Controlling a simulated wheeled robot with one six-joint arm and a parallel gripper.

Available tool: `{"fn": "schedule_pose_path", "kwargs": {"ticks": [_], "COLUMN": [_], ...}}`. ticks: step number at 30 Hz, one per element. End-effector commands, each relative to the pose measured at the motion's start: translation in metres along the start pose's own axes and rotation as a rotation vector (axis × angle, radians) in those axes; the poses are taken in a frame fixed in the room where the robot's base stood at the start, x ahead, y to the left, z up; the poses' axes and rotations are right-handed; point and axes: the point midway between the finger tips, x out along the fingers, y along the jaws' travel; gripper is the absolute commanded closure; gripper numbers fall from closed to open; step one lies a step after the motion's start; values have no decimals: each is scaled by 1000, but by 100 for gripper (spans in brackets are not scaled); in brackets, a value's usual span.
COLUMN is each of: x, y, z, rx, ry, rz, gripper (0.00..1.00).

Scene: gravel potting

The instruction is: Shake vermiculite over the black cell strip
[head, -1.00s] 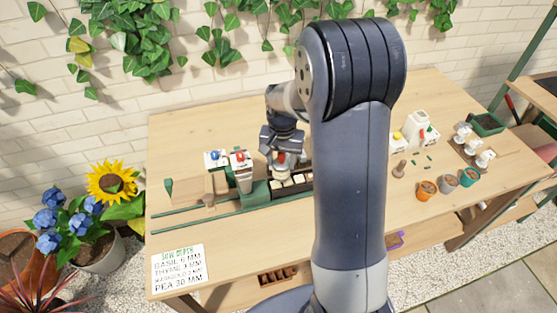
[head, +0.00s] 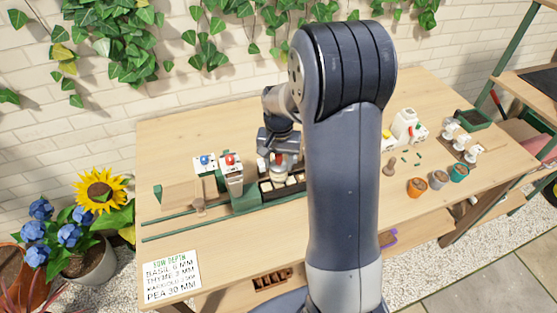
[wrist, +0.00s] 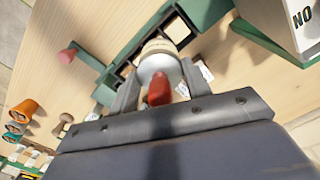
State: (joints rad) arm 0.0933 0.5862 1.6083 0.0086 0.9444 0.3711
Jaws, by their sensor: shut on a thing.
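The black cell strip (head: 283,188) lies on the wooden table, with pale fill in the cells that show; my arm hides its right end. My gripper (head: 279,158) is over the strip, shut on a pale shaker. In the wrist view, my gripper (wrist: 155,92) holds this shaker (wrist: 160,58) between its two fingers, with a red part between them. The shaker hangs above the strip (wrist: 124,70), whose dark cells show beside it. I cannot tell whether any grains are falling.
Orange, grey and teal pots (head: 417,187) and a white jug (head: 404,122) are at the right. A sow-depth card (head: 171,276) lies front left.

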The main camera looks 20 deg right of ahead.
Motion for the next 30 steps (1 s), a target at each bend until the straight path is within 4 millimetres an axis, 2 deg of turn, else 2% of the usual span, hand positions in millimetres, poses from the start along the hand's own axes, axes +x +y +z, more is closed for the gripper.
{"fn": "schedule_pose_path", "kwargs": {"ticks": [6, 15, 25, 30], "x": [0, 0, 0, 0], "y": [9, -11, 10, -1], "z": [-5, 5, -5, 0], "rx": [1, -1, 2, -3], "ry": [0, 1, 0, 0], "rz": [0, 0, 0, 0], "gripper": [71, 71, 71, 71]}}
